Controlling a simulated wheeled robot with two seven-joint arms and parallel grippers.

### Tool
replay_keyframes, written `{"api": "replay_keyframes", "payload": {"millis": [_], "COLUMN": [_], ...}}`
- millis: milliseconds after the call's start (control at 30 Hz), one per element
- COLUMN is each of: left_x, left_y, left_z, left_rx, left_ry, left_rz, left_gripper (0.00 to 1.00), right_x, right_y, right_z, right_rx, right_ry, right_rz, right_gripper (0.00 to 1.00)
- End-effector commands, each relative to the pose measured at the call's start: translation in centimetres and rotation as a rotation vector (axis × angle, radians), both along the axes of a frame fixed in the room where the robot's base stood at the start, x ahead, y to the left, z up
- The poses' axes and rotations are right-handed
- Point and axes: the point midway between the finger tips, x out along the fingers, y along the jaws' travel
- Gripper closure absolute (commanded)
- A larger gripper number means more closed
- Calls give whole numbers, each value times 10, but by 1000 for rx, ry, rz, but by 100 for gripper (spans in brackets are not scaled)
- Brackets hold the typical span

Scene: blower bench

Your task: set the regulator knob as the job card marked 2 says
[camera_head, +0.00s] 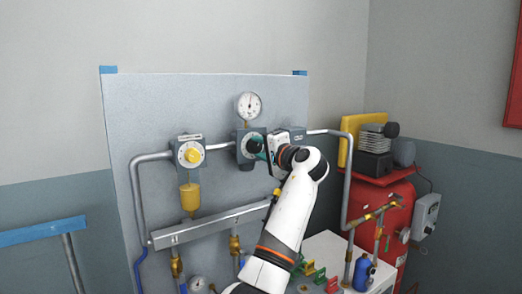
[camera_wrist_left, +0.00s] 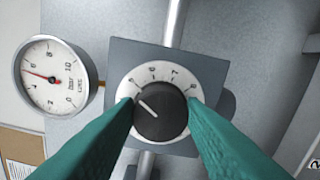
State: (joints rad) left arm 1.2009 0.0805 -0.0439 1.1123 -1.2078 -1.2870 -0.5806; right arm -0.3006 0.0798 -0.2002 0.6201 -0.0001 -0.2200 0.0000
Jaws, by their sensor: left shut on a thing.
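The regulator knob (camera_wrist_left: 160,112) is a round black knob with a white pointer line, on a white numbered dial (camera_wrist_left: 153,72) set in a grey square plate. In the wrist view its line points to the upper left. My left gripper (camera_head: 262,148) reaches the middle regulator (camera_head: 243,143) on the panel. Its green fingers lie on either side of the knob and are shut on it. A round pressure gauge (camera_wrist_left: 53,75) with a red needle sits beside the regulator; in the head view this gauge (camera_head: 248,105) is above it. No job card marked 2 is readable.
Grey pipes (camera_head: 137,200) frame the panel. A red tank (camera_head: 380,205) with a compressor stands at right, near a white bench (camera_head: 328,248).

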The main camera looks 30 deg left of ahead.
Motion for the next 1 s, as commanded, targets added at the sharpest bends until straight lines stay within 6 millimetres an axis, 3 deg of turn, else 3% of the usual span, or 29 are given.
{"api": "replay_keyframes", "payload": {"millis": [267, 300, 400, 767, 1000], "left_x": [0, 0, 0, -1, -16], "left_y": [0, 0, 0, -4, -42], "left_z": [-3, -3, -3, -2, -5], "left_rx": [-5, -5, -4, -1, -1], "left_ry": [5, 5, 5, 1, 1], "left_rz": [2, 2, 1, 0, -3], "left_gripper": [86, 59, 42, 42, 42], "right_x": [0, 0, 0, 0, 0], "right_y": [-2, -2, -1, -1, -1], "right_z": [0, 0, 0, -2, -18], "right_rx": [-2, -2, -2, -2, -2], "right_ry": [0, 0, 0, 0, 0], "right_rz": [0, 0, 0, 0, 0], "right_gripper": [64, 64, 64, 64, 64]}}
